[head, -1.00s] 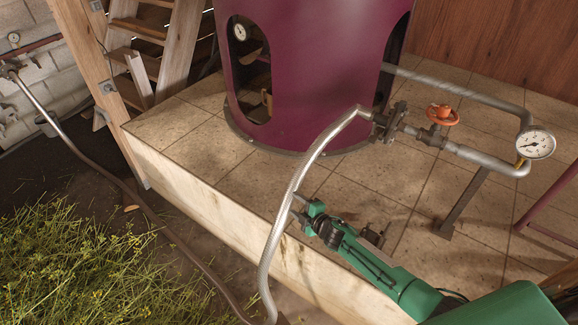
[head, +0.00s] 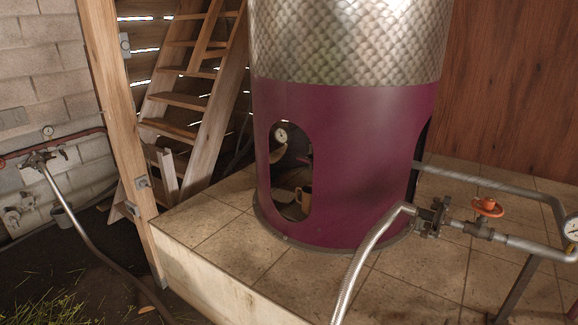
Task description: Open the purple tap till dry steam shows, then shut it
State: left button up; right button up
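I see no tap that is clearly purple. The still's lower body (head: 360,160) is purple, with a quilted metal upper part (head: 350,40). An orange handwheel (head: 487,206) sits on a valve in the grey steam pipe (head: 530,246) at the right. A fitting (head: 432,216) joins this pipe to a braided metal hose (head: 362,262), which runs down out of view. A round gauge (head: 571,228) is cut off by the right edge, and its reading cannot be made out. No visible steam shows. Neither gripper is in view.
The still stands on a tiled platform (head: 210,225). An oval opening (head: 291,170) in it shows a small gauge and a mug-like object. A wooden post (head: 122,130) and ladder (head: 190,100) stand left. A wall pipe with a valve (head: 38,158) is at far left.

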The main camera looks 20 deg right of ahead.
aim_at(306, 160)
jog(key=i+j+z, duration=0.1)
jog(key=i+j, duration=0.25)
jog(key=j, duration=0.25)
jog(key=i+j+z, duration=0.15)
jog(key=j, duration=0.15)
jog(key=i+j+z, duration=0.1)
jog(key=j, duration=0.25)
jog(key=i+j, duration=0.2)
jog(key=j, duration=0.15)
jog(key=i+j+z, duration=0.15)
jog(key=j, duration=0.15)
